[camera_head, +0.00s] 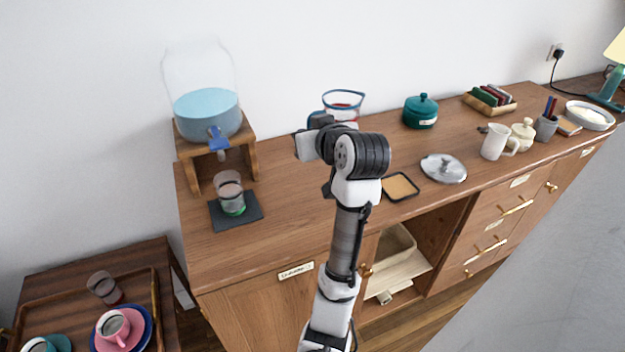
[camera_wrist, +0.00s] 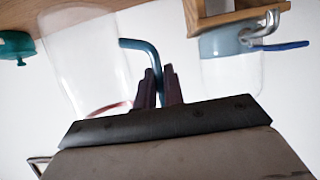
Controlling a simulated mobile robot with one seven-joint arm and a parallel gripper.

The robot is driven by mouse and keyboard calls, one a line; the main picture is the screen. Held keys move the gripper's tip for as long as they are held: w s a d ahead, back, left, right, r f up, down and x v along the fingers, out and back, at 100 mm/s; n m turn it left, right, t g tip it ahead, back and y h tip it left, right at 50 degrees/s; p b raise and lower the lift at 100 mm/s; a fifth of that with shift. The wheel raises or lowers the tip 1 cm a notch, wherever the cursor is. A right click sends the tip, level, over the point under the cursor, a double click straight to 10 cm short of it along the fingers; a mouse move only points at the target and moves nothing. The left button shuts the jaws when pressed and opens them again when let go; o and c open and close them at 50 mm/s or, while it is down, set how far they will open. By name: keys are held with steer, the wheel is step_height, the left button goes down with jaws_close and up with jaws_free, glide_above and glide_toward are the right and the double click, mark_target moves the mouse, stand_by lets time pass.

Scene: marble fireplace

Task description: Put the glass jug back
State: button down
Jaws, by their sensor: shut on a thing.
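The clear glass jug (camera_wrist: 85,65) has a blue handle (camera_wrist: 143,46) and fills the left of the wrist view. My gripper (camera_wrist: 161,78) is shut on the handle, with the dark fingers on either side of it. In the head view the jug (camera_head: 344,98) shows behind my arm, with a blue rim and some red low in it. My arm hides its lower part there, so I cannot tell whether it touches the counter. My gripper's fingers are hidden in the head view.
An empty square tan mat (camera_head: 400,186) with a dark edge lies right of my arm, beside a silver lid (camera_head: 443,168). A teal pot (camera_head: 421,112) stands behind. Left are a water dispenser (camera_head: 207,115) on a wooden stand (camera_head: 190,152) and a glass (camera_head: 229,192) on a dark mat (camera_head: 249,213).

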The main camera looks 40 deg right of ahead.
step_height(320, 180, down, 13)
steer(key=shift+p, duration=0.5)
steer(key=c, duration=2)
jaws_free()
steer(key=shift+f, duration=0.2)
steer(key=o, duration=0.5)
steer(key=shift+r, duration=0.1)
